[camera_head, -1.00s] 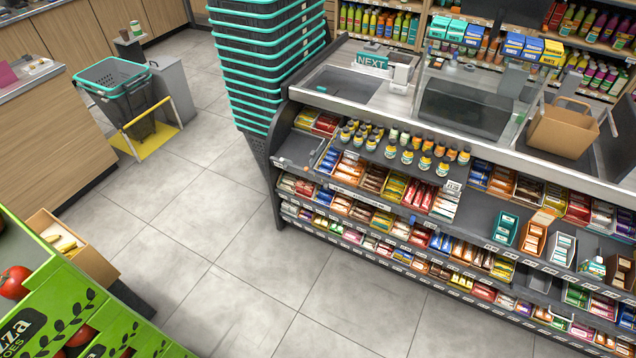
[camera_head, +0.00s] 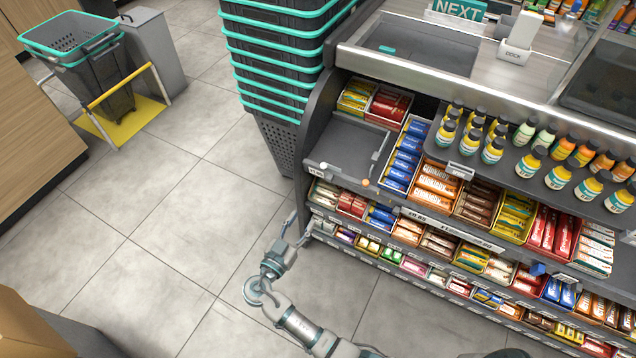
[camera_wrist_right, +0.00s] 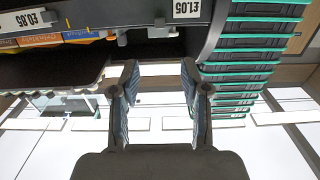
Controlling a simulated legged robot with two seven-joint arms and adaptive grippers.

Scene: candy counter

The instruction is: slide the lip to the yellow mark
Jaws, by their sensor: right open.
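An empty grey shelf bay (camera_head: 345,140) is at the left end of the candy counter in the head view. A thin grey upright piece (camera_head: 379,146), possibly the lip, stands at its right side. A small orange-yellow dot (camera_head: 365,183) shows on the bay's front edge; I cannot tell if it is the yellow mark. My right gripper (camera_head: 300,228) is open and empty, below and left of that edge, beside the lower shelf's end. In the right wrist view its two fingers (camera_wrist_right: 160,95) are apart with nothing between them. My left gripper is out of view.
Stacked grey baskets with teal rims (camera_head: 280,60) stand left of the counter. Candy boxes (camera_head: 436,185) and bottles (camera_head: 493,148) fill the shelves to the right. A basket on a yellow-framed stand (camera_head: 105,90) is farther left. The floor (camera_head: 190,220) between is clear.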

